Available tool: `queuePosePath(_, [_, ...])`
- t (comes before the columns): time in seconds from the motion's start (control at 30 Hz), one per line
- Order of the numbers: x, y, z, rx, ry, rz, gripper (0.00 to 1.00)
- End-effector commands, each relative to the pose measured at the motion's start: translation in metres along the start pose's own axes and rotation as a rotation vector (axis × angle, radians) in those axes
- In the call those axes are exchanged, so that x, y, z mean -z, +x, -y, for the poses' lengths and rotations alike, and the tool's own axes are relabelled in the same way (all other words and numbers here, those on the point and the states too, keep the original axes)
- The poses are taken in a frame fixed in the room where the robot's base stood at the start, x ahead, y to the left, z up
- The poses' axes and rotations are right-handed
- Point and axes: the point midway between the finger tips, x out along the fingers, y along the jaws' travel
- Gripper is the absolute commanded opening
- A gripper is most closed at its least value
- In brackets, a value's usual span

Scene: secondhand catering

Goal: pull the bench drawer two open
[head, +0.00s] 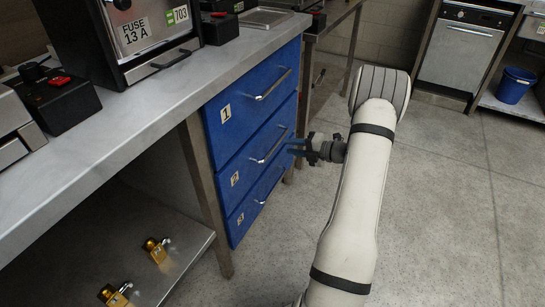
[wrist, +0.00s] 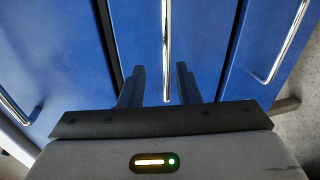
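The bench drawer two (head: 240,172) is the middle of three blue drawer fronts, marked with a 2 label. It looks shut, level with the other fronts. Its silver bar handle (head: 268,150) also shows in the wrist view (wrist: 167,45). My gripper (head: 292,147) points left at this drawer, close to the right end of the handle. In the wrist view my gripper (wrist: 161,80) is open, with one dark finger on each side of the handle's line. The near end of the handle shows between the fingers. I cannot tell whether the fingertips reach past the bar.
Drawer one (head: 250,100) is above and drawer three (head: 250,205) below, each with a bar handle. A steel bench top (head: 150,105) carries appliances. Brass fittings (head: 158,250) lie on the lower shelf. The floor (head: 440,190) to the right is clear.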

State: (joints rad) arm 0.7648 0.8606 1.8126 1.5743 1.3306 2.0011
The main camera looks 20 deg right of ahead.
Motion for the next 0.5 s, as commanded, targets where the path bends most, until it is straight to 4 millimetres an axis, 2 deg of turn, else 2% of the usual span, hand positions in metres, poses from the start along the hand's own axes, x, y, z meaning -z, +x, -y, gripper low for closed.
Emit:
queuePosePath(0.03, [-0.005, -0.001, 0.01, -0.009, 0.03, 0.017, 0.3])
queuePosePath(0.17, [-0.009, 0.006, 0.014, -0.018, 0.059, 0.033, 0.3])
queuePosePath(0.5, [-0.01, 0.06, 0.013, -0.016, 0.056, 0.03, 0.3])
